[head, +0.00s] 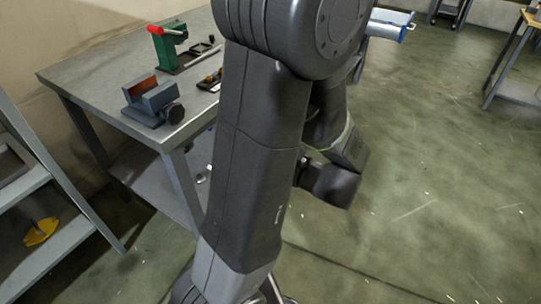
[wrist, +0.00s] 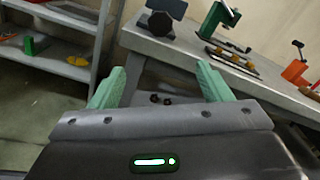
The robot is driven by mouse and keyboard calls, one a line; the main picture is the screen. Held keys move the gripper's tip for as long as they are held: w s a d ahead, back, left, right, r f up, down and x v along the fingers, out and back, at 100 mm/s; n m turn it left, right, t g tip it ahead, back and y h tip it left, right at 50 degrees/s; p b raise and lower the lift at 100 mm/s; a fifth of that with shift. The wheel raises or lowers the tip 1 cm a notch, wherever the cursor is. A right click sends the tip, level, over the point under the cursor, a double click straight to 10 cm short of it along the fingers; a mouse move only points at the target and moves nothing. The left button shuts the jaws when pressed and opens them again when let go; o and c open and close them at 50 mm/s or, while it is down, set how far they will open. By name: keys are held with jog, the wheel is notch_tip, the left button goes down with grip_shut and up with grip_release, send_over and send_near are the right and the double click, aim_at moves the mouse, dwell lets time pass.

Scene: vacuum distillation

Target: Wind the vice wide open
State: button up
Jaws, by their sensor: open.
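The vice (head: 152,100) is a blue-grey block with an orange-brown jaw face. It stands near the front left corner of the grey workbench (head: 95,72) in the head view. Its dark round knob (head: 175,114) faces the bench's front edge. In the wrist view the vice (wrist: 168,8) is cut off by the top edge, with its dark knob (wrist: 160,24) below it. My gripper (wrist: 161,78) is open and empty, its two pale green fingers apart, away from the vice. In the head view my arm hides the bench's right part.
A green press with a red handle (head: 168,34) stands behind the vice on the bench. Small tools lie beside it. A shelf unit (head: 50,225) with a yellow item (head: 40,231) stands at the left. The floor (head: 430,180) at the right is mostly clear.

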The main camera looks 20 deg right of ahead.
jog(key=v, duration=0.5)
jog(key=shift+s+d, duration=0.15)
jog(key=shift+s, duration=0.05)
